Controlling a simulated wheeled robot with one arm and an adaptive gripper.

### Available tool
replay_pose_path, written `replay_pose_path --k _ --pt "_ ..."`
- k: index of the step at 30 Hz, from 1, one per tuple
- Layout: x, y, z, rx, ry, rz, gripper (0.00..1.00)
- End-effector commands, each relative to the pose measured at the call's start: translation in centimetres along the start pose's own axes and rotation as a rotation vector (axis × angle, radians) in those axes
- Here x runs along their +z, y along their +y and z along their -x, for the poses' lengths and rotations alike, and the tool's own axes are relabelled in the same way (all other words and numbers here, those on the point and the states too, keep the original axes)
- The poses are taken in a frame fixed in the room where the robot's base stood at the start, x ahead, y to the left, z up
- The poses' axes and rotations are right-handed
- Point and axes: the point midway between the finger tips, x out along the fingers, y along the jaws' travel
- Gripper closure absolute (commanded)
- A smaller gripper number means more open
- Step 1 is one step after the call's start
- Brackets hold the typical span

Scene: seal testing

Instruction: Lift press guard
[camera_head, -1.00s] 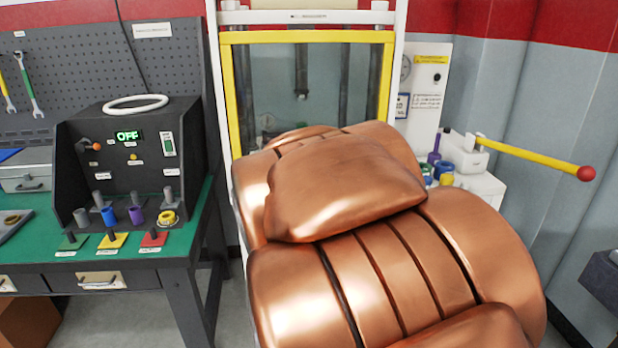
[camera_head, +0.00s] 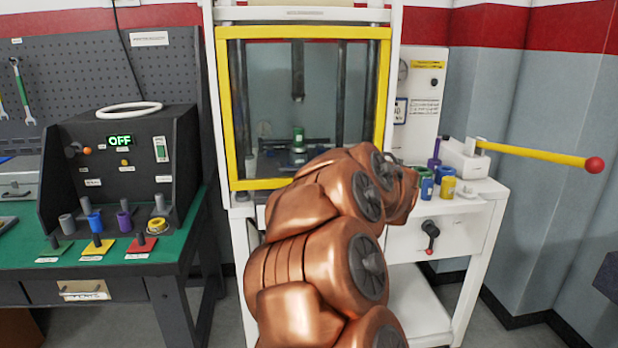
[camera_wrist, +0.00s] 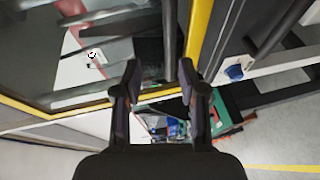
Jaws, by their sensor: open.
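The press guard (camera_head: 304,185) is a clear panel in a yellow frame on the front of the white press. It looks lowered, with its bottom bar level above the press table. In the wrist view the yellow frame (camera_wrist: 75,105) runs sideways behind my fingers and meets an upright bar near the right finger. My gripper (camera_wrist: 160,78) is open, with nothing seen held, and its fingertips are close to this frame corner. I cannot tell whether they touch it. In the head view my copper-coloured arm covers the lower right part of the guard and hides the gripper.
Right of the press are several coloured cylinders and a yellow lever (camera_head: 535,153) with a red knob. On the left, a green-topped bench holds a black control box (camera_head: 120,160) reading OFF.

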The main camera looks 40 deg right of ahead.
Motion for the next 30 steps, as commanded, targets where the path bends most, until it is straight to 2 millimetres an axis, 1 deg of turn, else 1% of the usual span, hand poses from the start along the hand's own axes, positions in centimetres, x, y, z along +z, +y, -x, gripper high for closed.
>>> replay_pose_path --k 1,3,8,11,14,20,24,27,30 --pt "0.3 -0.8 0.0 -0.007 0.015 0.007 0.59" --pt "0.2 -1.2 0.0 -0.014 0.037 0.015 0.59" --pt "0.0 -1.3 -0.3 -0.018 0.054 0.022 0.59" --pt "-0.1 -1.3 -1.0 -0.018 0.053 0.022 0.59" --pt "-0.2 -1.2 -2.0 -0.017 0.053 0.024 0.59" --pt "-0.3 -1.5 -4.6 -0.018 0.054 0.020 0.59" --pt "-0.4 -1.3 -6.4 -0.016 0.051 0.023 0.59" --pt "-0.4 -1.3 -7.2 -0.016 0.052 0.023 0.59" --pt "-0.4 -1.4 -7.7 -0.016 0.051 0.021 0.59"
